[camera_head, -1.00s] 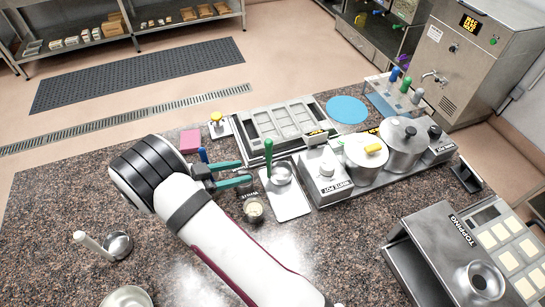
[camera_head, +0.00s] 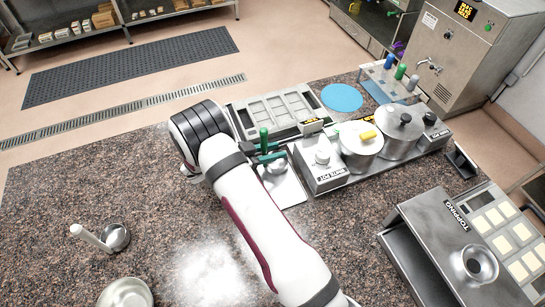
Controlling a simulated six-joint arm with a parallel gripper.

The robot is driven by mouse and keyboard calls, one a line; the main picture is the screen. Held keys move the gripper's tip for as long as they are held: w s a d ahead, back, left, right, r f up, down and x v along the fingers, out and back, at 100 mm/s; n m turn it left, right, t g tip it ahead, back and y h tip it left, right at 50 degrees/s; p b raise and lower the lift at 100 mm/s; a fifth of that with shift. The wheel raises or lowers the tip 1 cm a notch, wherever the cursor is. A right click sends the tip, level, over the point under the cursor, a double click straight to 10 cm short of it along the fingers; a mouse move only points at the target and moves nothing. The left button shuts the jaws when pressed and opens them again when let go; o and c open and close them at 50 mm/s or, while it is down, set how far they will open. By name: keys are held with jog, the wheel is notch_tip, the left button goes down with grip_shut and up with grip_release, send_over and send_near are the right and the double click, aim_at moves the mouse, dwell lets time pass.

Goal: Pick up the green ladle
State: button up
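The green ladle (camera_head: 264,138) stands with its handle upright and its metal bowl (camera_head: 275,167) over the small white tray (camera_head: 291,190). My arm covers the tray's left part.
A metal mould tray (camera_head: 280,112) lies just behind the ladle. The counter's left side is mostly clear.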

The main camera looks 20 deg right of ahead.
grip_shut()
dwell(1.1)
